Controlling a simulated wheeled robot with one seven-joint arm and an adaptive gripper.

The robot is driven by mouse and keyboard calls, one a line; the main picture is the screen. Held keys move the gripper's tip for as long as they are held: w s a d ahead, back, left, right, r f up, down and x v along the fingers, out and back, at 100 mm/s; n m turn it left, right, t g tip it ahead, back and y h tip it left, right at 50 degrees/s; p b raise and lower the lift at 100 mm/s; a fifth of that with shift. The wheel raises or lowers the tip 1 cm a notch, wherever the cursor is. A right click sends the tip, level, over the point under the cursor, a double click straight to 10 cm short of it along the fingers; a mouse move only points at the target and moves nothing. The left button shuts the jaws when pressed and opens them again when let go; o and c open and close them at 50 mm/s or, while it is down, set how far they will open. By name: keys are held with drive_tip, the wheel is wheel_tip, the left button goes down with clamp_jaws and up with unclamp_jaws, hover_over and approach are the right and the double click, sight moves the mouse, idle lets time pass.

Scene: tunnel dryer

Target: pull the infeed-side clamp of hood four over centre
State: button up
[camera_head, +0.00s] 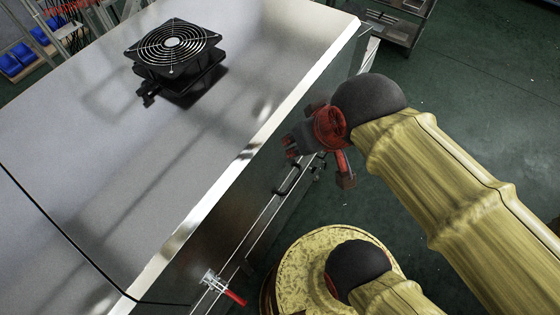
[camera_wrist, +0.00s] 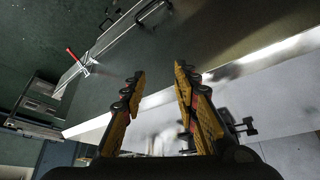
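A toggle clamp with a red handle (camera_head: 224,287) is on the hood's side wall near the bottom of the head view. A red-handled clamp (camera_wrist: 82,62) shows at the left of the wrist view, its handle standing out from the wall. It appears to be a different clamp, largely hidden by my gripper in the head view. I cannot tell which is infeed-side. My gripper (camera_head: 318,164) is beside the hood's long edge; its fingers are spread and empty in the wrist view (camera_wrist: 160,72). It is apart from the clamp seen there.
The metal hood (camera_head: 100,160) carries a black fan (camera_head: 173,46) on top. A black pull handle (camera_head: 288,180) is on its side, near my gripper. A dark cable (camera_head: 60,230) crosses the top. A metal shelf (camera_head: 398,22) stands beyond. Green floor at right is open.

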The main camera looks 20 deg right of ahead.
drive_tip(key=shift+c, duration=1.4)
